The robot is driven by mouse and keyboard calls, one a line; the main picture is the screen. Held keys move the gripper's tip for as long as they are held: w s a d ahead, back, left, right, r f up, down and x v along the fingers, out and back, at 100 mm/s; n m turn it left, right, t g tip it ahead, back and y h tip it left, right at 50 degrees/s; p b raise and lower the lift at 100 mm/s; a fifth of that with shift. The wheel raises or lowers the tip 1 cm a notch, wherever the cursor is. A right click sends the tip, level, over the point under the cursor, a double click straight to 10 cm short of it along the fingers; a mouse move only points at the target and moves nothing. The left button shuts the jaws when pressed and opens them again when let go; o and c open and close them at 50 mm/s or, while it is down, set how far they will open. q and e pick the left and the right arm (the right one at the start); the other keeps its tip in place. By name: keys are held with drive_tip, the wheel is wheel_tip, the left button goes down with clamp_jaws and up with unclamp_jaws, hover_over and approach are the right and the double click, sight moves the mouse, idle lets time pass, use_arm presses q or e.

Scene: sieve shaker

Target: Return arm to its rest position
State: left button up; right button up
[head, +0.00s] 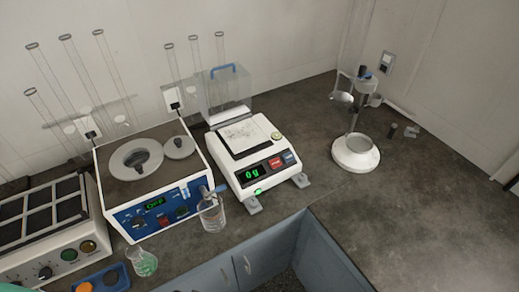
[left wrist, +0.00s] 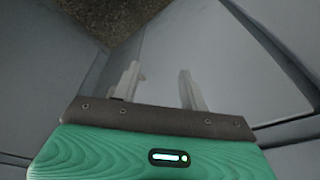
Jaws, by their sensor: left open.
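My left gripper (left wrist: 160,88) shows in the left wrist view with its two fingers apart and nothing between them. It hangs in front of grey cabinet fronts (left wrist: 215,50), with a patch of dark floor (left wrist: 115,22) at the top. It is not visible in the head view. My right gripper is in neither view.
Counter right of the balance is mostly clear.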

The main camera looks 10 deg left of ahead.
use_arm(q)
drive_tip(key=s+a+f, duration=0.2)
drive_tip(key=s+f, duration=0.8)
drive_tip(key=f, duration=0.1)
drive_tip(key=s+a+f+g, duration=0.1)
drive_tip(key=s+f, duration=0.9)
drive_tip(key=f, duration=0.2)
drive_tip(key=shift+s+a+f, duration=0.15)
drive_tip(key=shift+s+a, duration=0.1)
drive_tip(key=shift+a, duration=0.1)
drive_tip(key=shift+c, duration=0.8)
drive_tip(key=shift+s, duration=0.1)
